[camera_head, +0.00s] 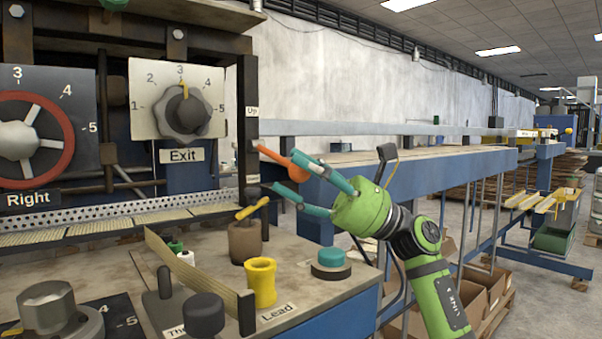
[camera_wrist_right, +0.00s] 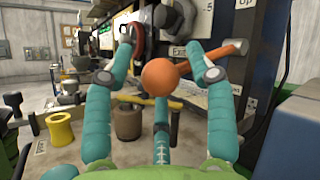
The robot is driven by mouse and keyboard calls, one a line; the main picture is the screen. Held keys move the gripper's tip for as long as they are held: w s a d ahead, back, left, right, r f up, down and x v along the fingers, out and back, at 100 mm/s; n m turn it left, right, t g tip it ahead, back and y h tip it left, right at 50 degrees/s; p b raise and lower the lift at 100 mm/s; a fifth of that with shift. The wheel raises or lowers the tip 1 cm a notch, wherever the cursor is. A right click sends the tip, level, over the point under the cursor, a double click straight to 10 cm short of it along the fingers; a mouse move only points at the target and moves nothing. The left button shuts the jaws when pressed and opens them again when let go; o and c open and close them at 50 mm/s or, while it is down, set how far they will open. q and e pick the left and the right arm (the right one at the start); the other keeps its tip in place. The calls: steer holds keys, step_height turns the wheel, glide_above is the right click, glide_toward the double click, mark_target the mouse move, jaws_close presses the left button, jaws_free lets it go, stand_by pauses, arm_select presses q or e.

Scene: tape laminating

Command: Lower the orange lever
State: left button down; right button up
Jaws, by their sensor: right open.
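The orange lever (camera_head: 279,159) sticks out from the dark post of the machine, below the "Up" label (camera_head: 251,112). Its shaft slopes slightly down to a round orange ball end. In the right wrist view the ball (camera_wrist_right: 160,77) sits in the middle, with the shaft running up and right. My right gripper (camera_head: 291,178) is green with teal fingers and comes in from the right. Its fingers are open around the ball; in the wrist view, one is on each side and a third is below. I cannot tell if any finger touches it. My left gripper is not in view.
The grey "Exit" dial (camera_head: 182,110) and red-rimmed "Right" wheel (camera_head: 30,141) are on the machine left of the lever. Below stand a yellow cup (camera_head: 261,282), a brown pot (camera_head: 245,241) and a teal button (camera_head: 331,261). A blue-edged conveyor (camera_head: 430,170) runs behind my right arm.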

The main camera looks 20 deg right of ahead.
steer(key=v, duration=1.2)
